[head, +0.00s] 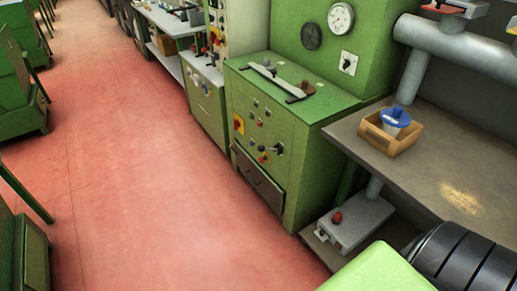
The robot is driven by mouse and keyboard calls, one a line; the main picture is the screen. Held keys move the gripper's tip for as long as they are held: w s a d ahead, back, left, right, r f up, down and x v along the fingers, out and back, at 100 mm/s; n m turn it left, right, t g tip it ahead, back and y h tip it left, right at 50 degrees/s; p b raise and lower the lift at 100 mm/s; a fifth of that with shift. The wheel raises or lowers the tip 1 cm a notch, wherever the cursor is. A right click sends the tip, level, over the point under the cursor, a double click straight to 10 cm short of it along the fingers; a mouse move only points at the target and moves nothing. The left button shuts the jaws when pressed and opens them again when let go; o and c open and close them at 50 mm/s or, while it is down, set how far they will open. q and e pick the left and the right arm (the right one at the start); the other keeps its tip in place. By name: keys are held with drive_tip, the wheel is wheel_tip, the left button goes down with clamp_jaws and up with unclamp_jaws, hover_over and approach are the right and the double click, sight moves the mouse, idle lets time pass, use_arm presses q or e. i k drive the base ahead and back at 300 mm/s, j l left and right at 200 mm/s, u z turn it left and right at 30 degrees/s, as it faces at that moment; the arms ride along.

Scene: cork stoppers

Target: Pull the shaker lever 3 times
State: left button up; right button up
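No part is clearly recognisable as the shaker lever. A long pale bar (277,80) with dark ends lies across the top of the green control cabinet (262,172). A dark handle-like switch (277,149) sticks out of the cabinet's front. A grey box with a red knob (337,217) sits low beside the cabinet. Neither of my grippers is in view.
A grey worktop (440,165) at the right holds a wooden box (390,133) with a blue-lidded container (395,118). Thick grey pipes (460,48) stand behind it. Green machines line the left. The red floor (150,190) between is clear.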

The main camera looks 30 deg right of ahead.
sight(261, 148)
drive_tip(key=z, duration=0.95)
